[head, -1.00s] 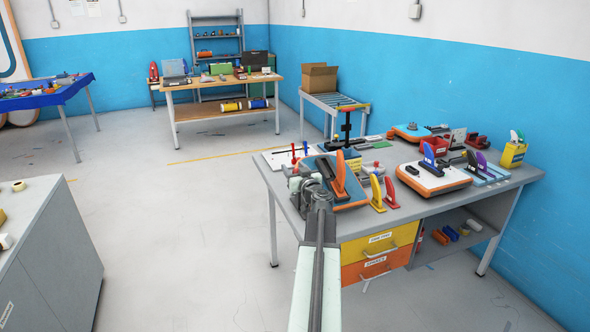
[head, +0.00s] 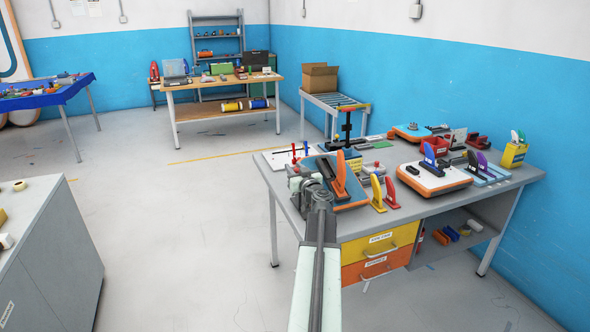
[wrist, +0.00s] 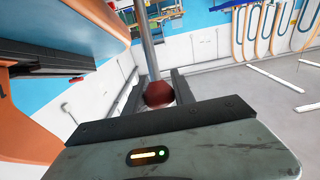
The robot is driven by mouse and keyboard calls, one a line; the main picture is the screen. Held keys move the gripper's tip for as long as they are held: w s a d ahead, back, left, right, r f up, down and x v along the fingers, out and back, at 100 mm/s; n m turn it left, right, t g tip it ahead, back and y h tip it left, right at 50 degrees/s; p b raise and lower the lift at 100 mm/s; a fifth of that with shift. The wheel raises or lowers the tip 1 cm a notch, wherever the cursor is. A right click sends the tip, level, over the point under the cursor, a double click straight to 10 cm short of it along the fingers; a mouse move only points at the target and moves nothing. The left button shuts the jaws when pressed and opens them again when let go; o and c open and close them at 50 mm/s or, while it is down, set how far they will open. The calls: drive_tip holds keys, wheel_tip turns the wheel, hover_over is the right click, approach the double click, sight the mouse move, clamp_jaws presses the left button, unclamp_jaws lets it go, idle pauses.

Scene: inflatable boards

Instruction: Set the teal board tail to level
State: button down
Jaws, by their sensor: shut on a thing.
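The teal board tail (head: 352,197) is tilted at the near left end of the grey workbench, partly hidden behind my arm. It has an orange edge and an upright orange fin (head: 340,172). In the wrist view its teal and orange side (wrist: 75,22) fills the upper left. My gripper (wrist: 158,98) is shut on a dark red ball knob (wrist: 157,92) at the end of a metal rod (wrist: 147,45). In the head view my gripper (head: 297,182) is beside the board's left side, and the knob cannot be made out there.
On the workbench (head: 430,215), yellow and red fins (head: 384,192) stand just right of the board tail. A white and orange board (head: 433,179) with a blue fin lies farther right. Drawers (head: 375,250) are below. The floor to the left is clear.

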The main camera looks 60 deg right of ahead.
idle(0.8)
drive_tip(key=x, duration=0.5)
drive_tip(key=c, duration=1.1)
unclamp_jaws()
drive_tip(key=shift+w+d+f, duration=0.15)
drive_tip(key=v, duration=0.8)
drive_tip(key=shift+w, duration=0.1)
